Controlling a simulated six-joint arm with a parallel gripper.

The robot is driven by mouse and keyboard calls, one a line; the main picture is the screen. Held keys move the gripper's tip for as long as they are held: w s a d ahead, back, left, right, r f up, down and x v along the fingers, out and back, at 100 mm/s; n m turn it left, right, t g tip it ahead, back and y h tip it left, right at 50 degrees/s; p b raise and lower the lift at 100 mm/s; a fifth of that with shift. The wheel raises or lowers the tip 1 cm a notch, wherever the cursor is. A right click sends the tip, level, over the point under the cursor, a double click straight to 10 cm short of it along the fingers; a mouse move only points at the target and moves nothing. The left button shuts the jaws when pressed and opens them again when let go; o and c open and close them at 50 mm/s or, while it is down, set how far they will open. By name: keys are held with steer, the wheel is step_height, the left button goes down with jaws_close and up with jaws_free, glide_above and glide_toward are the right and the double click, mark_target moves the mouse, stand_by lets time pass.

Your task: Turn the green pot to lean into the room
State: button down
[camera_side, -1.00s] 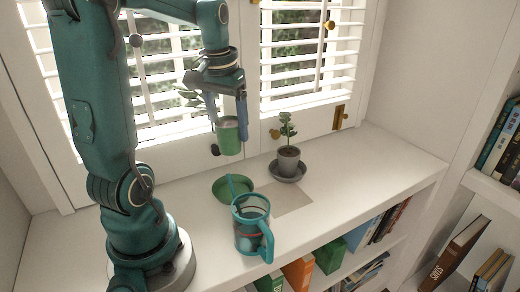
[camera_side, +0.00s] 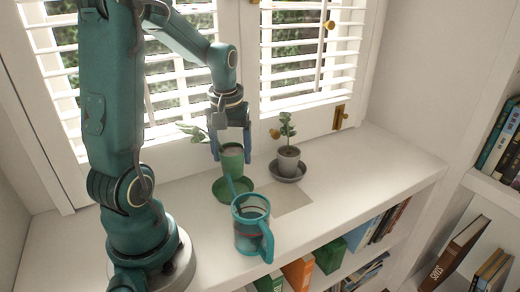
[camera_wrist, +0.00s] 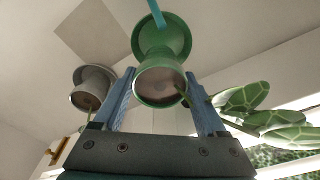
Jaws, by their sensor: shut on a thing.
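The green pot (camera_side: 232,160) is upright between the fingers of my gripper (camera_side: 232,143), which is shut on it. The wrist view also shows the pot (camera_wrist: 158,88) between both blue fingers. Its plant's leaves (camera_side: 191,131) lean left toward the blinds in the side view; in the wrist view the leaves (camera_wrist: 265,115) reach right, toward the window. The green saucer (camera_side: 222,194) is directly below the pot on the white shelf top. I cannot tell whether the pot's base touches it.
A teal watering can (camera_side: 252,228) stands in front, its spout over the saucer. A grey pot (camera_side: 288,160) with a small plant stands on a grey saucer (camera_side: 287,176) to the right. A flat beige square (camera_side: 293,198) lies nearby. The shelf top's right end is clear.

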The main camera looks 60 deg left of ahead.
mark_target(232, 171)
steer(key=shift+s+d+f, duration=0.2)
steer(key=shift+f, duration=0.25)
steer(key=shift+s+d+f, duration=0.15)
steer(key=shift+d+f, duration=0.05)
steer(key=shift+f, duration=1.6)
jaws_free()
steer(key=shift+s+d+r, duration=0.1)
steer(key=shift+r, duration=1.1)
steer(key=shift+d+r, duration=0.1)
steer(key=shift+r, duration=1.1)
steer(key=shift+d+r+m, duration=0.2)
steer(key=shift+r+m, duration=0.3)
steer(key=shift+m, duration=0.4)
steer(key=s+d+r+m+t, duration=0.1)
steer(key=d+r+m, duration=0.1)
steer(key=d, duration=0.3)
steer(key=s+d+r+m+t, duration=0.2)
steer(key=d+m, duration=0.2)
steer(key=d, duration=0.1)
steer(key=s+d+r+m+t+h, duration=0.1)
steer(key=s+d+m, duration=0.1)
steer(key=d, duration=0.3)
steer(key=shift+d+r+m+t, duration=0.3)
steer(key=shift+r+m+t, duration=0.1)
steer(key=shift+m, duration=0.1)
